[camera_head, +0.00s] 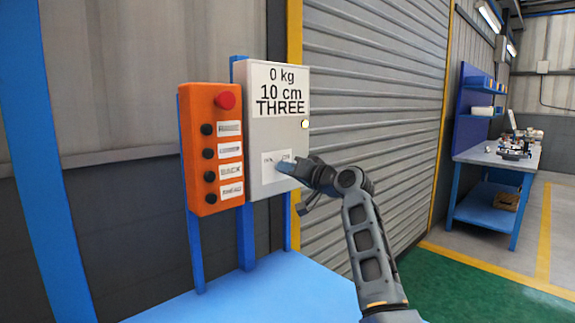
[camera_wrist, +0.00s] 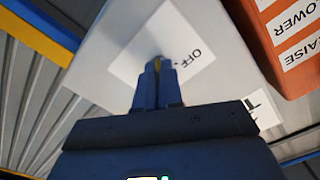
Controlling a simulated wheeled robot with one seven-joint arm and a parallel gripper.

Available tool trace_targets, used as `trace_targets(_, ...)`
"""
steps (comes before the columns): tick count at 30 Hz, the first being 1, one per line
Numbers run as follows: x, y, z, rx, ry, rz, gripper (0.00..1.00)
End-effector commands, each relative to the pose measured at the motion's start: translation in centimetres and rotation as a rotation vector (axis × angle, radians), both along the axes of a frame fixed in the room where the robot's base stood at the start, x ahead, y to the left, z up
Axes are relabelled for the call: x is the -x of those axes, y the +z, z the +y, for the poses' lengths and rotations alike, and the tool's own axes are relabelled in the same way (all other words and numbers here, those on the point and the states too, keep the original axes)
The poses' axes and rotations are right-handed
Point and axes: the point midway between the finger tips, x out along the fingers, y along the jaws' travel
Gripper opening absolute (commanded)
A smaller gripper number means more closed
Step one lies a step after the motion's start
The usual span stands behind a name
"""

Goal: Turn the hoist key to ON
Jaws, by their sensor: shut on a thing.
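The word OFF is readable on that plate, to the right of the key. My gripper (camera_wrist: 158,72) is shut on the key, and its fingers hide most of it, so I cannot tell which way it points. In the head view my gripper (camera_head: 284,167) reaches the lower front of a light grey control box (camera_head: 258,135). The label plate (camera_head: 268,160) there is partly covered by my gripper.
An orange button box (camera_head: 213,150) with a red button (camera_head: 225,100) and several black buttons stands close left of the control box. A blue workbench (camera_head: 487,178) is far right.

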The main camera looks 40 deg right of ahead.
Motion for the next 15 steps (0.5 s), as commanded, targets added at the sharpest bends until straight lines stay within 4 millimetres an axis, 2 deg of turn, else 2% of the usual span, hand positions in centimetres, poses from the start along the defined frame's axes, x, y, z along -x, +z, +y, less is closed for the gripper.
trace_targets(7, -0.01, 0.02, 0.05, -0.123, 0.001, 0.006, 0.0)
trace_targets(15, 0.01, -0.09, -0.01, -0.175, 0.0, 0.007, 0.0)
